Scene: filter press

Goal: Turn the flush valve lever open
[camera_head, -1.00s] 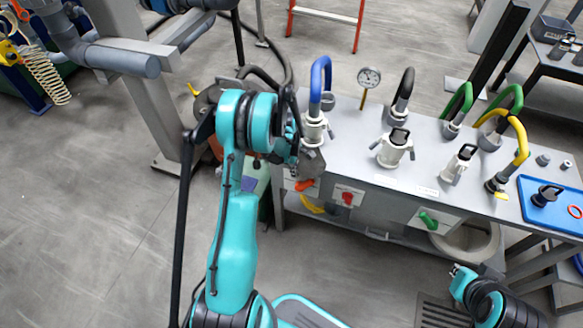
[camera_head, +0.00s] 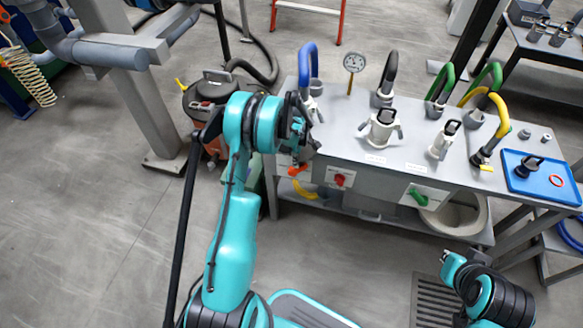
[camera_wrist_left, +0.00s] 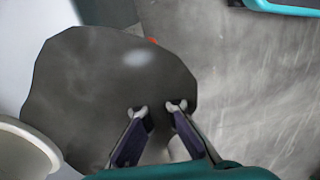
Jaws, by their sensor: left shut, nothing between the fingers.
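A small orange-red lever (camera_head: 298,170) shows at the left end of the bench front, by my left gripper. I cannot tell for certain that it is the flush valve lever. My left gripper (camera_head: 309,148) is shut and empty, at the bench's left front corner just above the lever; whether it touches is unclear. In the left wrist view its two fingertips (camera_wrist_left: 157,107) lie in front of a dark grey rounded surface (camera_wrist_left: 100,85), which hides most of what is behind. A small red-orange bit (camera_wrist_left: 152,40) peeks past its top edge.
The metal bench (camera_head: 340,150) carries hose fittings, a gauge (camera_head: 354,63) and a blue tray (camera_head: 540,180). A vacuum-like machine (camera_head: 205,105) stands left. Floor in front is mostly clear.

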